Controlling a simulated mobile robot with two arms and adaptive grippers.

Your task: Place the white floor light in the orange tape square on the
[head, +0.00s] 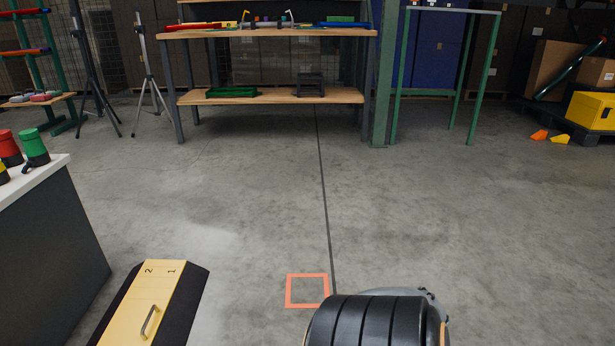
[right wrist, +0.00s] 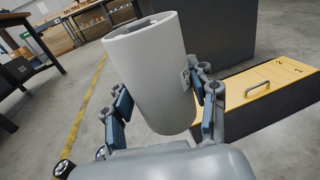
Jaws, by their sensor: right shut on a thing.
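The floor light does not show in the head view. My left gripper is not in view.
A yellow-and-black box with a handle (head: 147,300) stands left of the square and also shows in the right wrist view (right wrist: 265,95). A grey counter (head: 50,230) holds red and green lights. A workbench (head: 270,95) stands at the back. The middle floor is clear.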

